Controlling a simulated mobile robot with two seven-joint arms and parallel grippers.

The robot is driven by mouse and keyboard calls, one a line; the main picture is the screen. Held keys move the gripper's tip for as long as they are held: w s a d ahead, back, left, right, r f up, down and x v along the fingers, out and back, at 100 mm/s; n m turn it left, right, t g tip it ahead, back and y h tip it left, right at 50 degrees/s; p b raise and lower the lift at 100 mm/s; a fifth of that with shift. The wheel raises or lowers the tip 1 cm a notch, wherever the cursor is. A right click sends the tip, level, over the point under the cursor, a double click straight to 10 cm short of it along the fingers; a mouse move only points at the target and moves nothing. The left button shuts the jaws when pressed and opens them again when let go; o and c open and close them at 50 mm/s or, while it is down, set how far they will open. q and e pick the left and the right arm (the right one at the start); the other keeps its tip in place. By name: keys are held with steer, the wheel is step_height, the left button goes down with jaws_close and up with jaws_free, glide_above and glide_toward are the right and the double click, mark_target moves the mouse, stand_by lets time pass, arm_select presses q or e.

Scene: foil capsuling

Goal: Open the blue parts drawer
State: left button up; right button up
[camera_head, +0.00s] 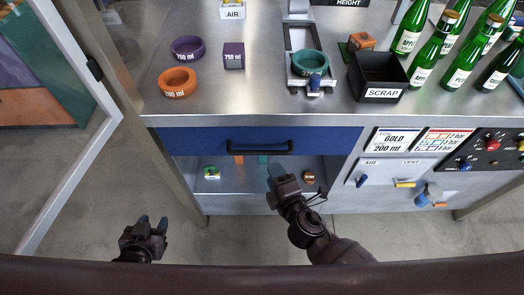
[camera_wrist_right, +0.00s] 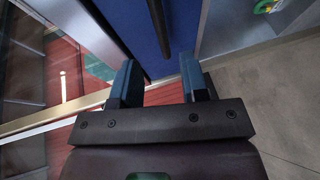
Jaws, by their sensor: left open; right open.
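The blue parts drawer (camera_head: 200,141) is shut under the worktop in the head view, with a black bar handle (camera_head: 260,148) across its front. My right gripper (camera_head: 279,172) is open and empty, just below and in front of the handle's right part. In the right wrist view the open fingers (camera_wrist_right: 160,82) point at the blue drawer front (camera_wrist_right: 130,22), and the dark handle (camera_wrist_right: 158,25) runs ahead of them, apart from them. My left gripper (camera_head: 153,224) is open and empty, low at the left, away from the drawer.
A lower shelf (camera_head: 225,184) under the drawer holds small parts, including a green and yellow one (camera_head: 211,172). Coloured rings, a black scrap bin (camera_head: 381,78) and several green bottles stand on the worktop. A control panel (camera_head: 480,150) is at right. An open frame door (camera_head: 90,70) stands at left.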

mark_target(262, 154)
steer(key=x, duration=0.9)
steer(key=shift+w+a+b, duration=0.15)
steer(key=shift+w+b, duration=0.15)
steer(key=shift+w, duration=0.05)
jaws_close()
